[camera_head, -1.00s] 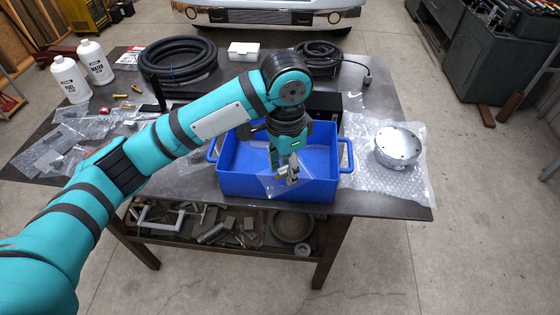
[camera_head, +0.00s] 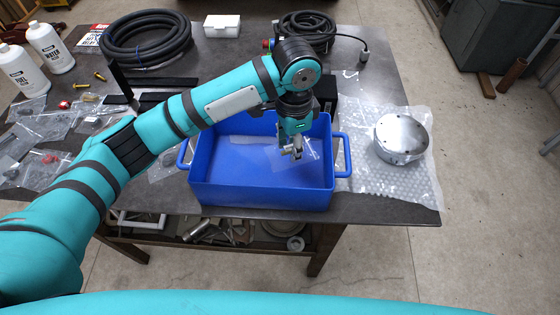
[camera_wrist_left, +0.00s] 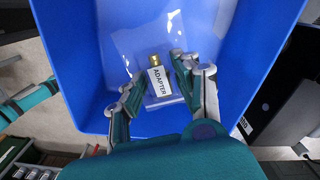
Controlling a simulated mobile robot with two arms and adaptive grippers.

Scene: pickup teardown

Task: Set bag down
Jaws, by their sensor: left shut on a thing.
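My left gripper (camera_head: 297,153) points down into the open blue tote (camera_head: 262,196), over its right half. It is shut on a clear plastic bag (camera_wrist_left: 135,32) holding a brass fitting (camera_wrist_left: 156,61) with a white label reading ADAPTER (camera_wrist_left: 160,82). In the left wrist view the gripper (camera_wrist_left: 160,80) has one finger on each side of the label, with the blue tote behind the bag. I cannot tell whether the bag touches the tote's floor. My right gripper is not in view.
The tote stands at the table's (camera_head: 390,203) front edge. To its right a round metal part (camera_head: 402,139) sits on bubble wrap (camera_head: 385,185). Small clear bags (camera_head: 30,110) lie at left. Coiled hose (camera_head: 145,38), a cable (camera_head: 303,30) and a white box (camera_head: 222,25) are behind.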

